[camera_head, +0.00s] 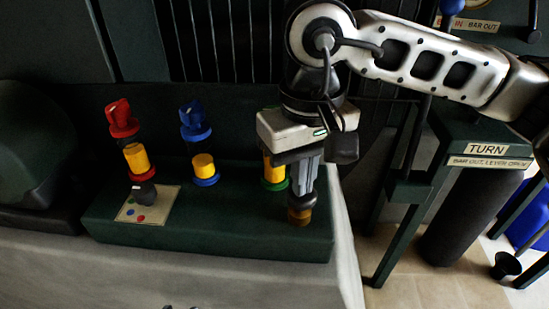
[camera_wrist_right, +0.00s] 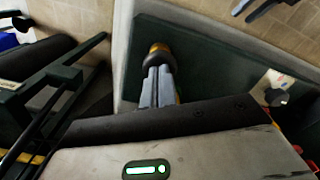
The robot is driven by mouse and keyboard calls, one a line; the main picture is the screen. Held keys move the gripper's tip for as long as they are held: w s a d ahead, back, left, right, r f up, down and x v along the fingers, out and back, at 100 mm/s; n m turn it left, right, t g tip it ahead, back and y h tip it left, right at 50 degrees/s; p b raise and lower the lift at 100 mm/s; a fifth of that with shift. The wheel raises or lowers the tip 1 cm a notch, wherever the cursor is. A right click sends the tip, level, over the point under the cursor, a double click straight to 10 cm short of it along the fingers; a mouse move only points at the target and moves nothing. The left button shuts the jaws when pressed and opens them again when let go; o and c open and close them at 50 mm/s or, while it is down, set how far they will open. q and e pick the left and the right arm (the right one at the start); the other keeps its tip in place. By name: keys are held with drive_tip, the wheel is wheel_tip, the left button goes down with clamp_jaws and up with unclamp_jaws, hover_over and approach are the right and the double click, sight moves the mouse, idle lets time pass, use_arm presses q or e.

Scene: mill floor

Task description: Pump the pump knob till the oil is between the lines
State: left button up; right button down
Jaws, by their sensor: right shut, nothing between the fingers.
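My right gripper (camera_head: 302,200) comes down over the right end of the dark green console. Its fingers are shut with nothing between them. The pump knob (camera_head: 299,217), dark-ringed with a brass part, is right at the fingertips; whether they touch cannot be told. In the right wrist view the knob (camera_wrist_right: 158,50) shows just past the fingers (camera_wrist_right: 158,88). Three columns with yellow oil stand behind: red-topped (camera_head: 136,158), blue-topped (camera_head: 204,166) and a green-based one (camera_head: 273,175), partly hidden by my gripper. The level lines are too small to read. Slivers at the bottom edge may be my left gripper (camera_head: 182,307).
A dark selector knob (camera_head: 143,192) stands on a pale plate with coloured dots (camera_head: 141,214) at the console's left. A green stand with a "TURN" sign (camera_head: 487,150) is to the right. A dark rounded housing (camera_head: 35,150) is at far left.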

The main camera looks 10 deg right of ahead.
use_arm(q)
drive_tip(key=shift+w+d+f, duration=0.1)
drive_tip(key=shift+w+f, duration=0.05)
drive_tip(key=shift+f, duration=0.45)
use_arm(e)
drive_tip(key=shift+f, duration=0.35)
drive_tip(key=shift+r, duration=0.1)
use_arm(q)
drive_tip(key=shift+d+r+p, duration=0.1)
drive_tip(key=shift+r+p, duration=0.3)
drive_tip(key=shift+r, duration=0.35)
use_arm(e)
drive_tip(key=shift+r, duration=1.05)
use_arm(q)
drive_tip(key=shift+r+p, duration=0.4)
use_arm(e)
drive_tip(key=shift+r, duration=0.9)
